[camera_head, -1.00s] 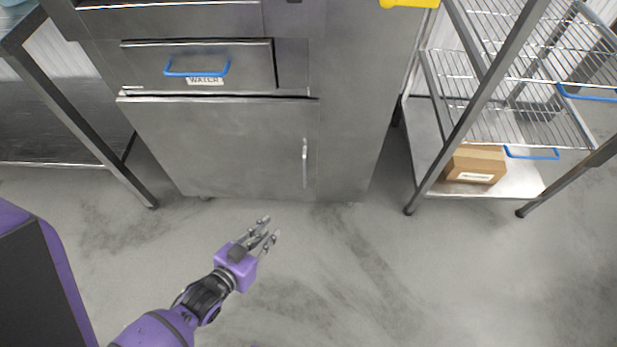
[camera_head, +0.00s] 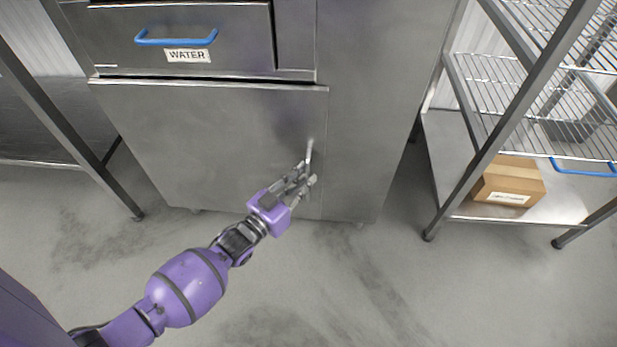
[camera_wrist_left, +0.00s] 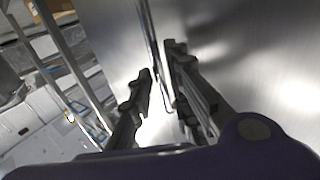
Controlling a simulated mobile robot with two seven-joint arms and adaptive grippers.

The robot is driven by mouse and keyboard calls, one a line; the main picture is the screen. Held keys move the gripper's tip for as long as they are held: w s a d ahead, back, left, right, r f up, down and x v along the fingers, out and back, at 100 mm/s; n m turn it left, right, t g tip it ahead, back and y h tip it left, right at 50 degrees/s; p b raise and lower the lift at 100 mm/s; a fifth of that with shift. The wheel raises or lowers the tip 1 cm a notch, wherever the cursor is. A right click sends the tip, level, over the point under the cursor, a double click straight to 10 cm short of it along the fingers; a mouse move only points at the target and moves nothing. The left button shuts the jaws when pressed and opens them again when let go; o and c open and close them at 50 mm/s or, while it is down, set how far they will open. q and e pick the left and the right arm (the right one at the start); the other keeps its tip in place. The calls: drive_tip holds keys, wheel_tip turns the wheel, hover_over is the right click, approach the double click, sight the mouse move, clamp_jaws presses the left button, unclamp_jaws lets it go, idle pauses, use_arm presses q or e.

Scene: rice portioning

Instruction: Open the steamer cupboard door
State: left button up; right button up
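The steamer cupboard door (camera_head: 200,145) is a flat steel panel below the drawer marked WATER, and it is shut. Its upright metal handle (camera_head: 309,151) is near the door's right edge; the lower part is hidden by my left gripper. My left gripper (camera_head: 307,173) is at the handle with its fingers apart. In the left wrist view, the fingers (camera_wrist_left: 158,68) are open and the handle bar (camera_wrist_left: 156,45) runs between them or just beyond; I cannot tell whether they touch it. My right gripper is not in view.
The water drawer (camera_head: 185,40) with a blue handle is above the door. A wire shelf rack (camera_head: 480,150) with a cardboard box (camera_head: 508,182) stands at the right. A steel table leg (camera_head: 75,140) is at the left. The floor in front is clear.

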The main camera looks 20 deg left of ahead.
use_arm(q)
drive_tip(key=shift+x, duration=0.95)
clamp_jaws()
drive_tip(key=shift+s, duration=0.1)
